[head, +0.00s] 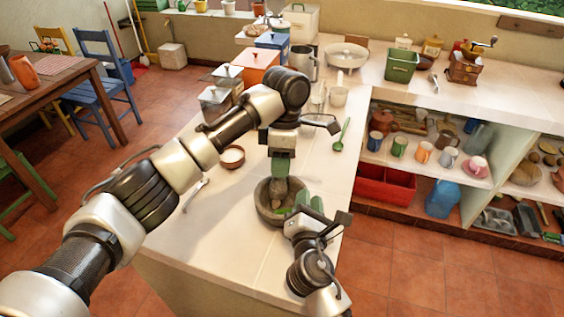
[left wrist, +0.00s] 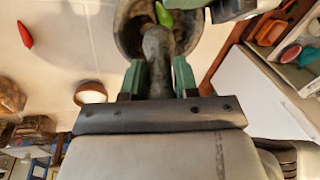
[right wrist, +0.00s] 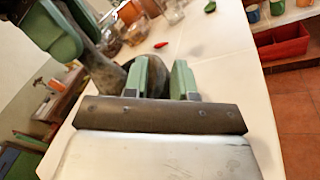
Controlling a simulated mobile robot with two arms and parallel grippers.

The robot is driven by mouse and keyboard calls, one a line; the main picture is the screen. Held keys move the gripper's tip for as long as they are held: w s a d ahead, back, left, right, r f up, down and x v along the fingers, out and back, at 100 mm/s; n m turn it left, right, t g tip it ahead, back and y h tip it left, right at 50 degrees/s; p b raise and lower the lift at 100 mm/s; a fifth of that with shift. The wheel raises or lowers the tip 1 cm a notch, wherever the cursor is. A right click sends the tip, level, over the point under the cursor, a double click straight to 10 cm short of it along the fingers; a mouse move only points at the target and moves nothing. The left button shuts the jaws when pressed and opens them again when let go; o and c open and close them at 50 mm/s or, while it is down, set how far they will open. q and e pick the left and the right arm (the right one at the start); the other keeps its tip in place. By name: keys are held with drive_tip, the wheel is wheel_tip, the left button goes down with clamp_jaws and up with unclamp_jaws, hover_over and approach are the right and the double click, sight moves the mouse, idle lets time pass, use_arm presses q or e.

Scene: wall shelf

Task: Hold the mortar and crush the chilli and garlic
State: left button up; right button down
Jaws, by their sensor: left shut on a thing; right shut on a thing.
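The grey stone mortar (head: 262,207) stands on the white counter. My left gripper (head: 282,165) is shut on the stone pestle (left wrist: 157,60), whose lower end is inside the mortar. My right gripper (head: 309,205) is shut on the mortar's rim, at its near right side; its green fingers also show in the right wrist view (right wrist: 160,78). A green chilli (left wrist: 165,17) lies in the mortar beside the pestle. A red chilli (left wrist: 25,34) lies on the counter outside the mortar. I cannot make out garlic; the pestle and grippers hide part of the bowl.
A small bowl with white contents (head: 233,157) and a metal utensil (head: 194,194) lie left of the mortar. Canisters (head: 258,67) and jars stand farther back. The counter's right edge is close to the mortar.

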use_arm(q)
drive_tip(key=shift+f, duration=0.35)
drive_tip(key=shift+w+x, duration=0.25)
drive_tip(key=shift+x, duration=0.85)
drive_tip(key=shift+f, duration=0.5)
idle(0.6)
drive_tip(key=shift+s+v, duration=0.15)
drive_tip(key=shift+v, duration=0.65)
drive_tip(key=shift+s+v, duration=0.2)
drive_tip(key=shift+v, duration=0.65)
drive_tip(key=shift+r, duration=0.1)
drive_tip(key=shift+s, duration=0.15)
drive_tip(key=shift+s+d+t+h, duration=0.15)
drive_tip(key=shift+s+d+t, duration=0.05)
drive_tip(key=shift+s+t, duration=0.45)
drive_tip(key=shift+s+d+t+h, duration=0.15)
drive_tip(key=shift+s+t, duration=0.4)
drive_tip(key=shift+s, duration=0.2)
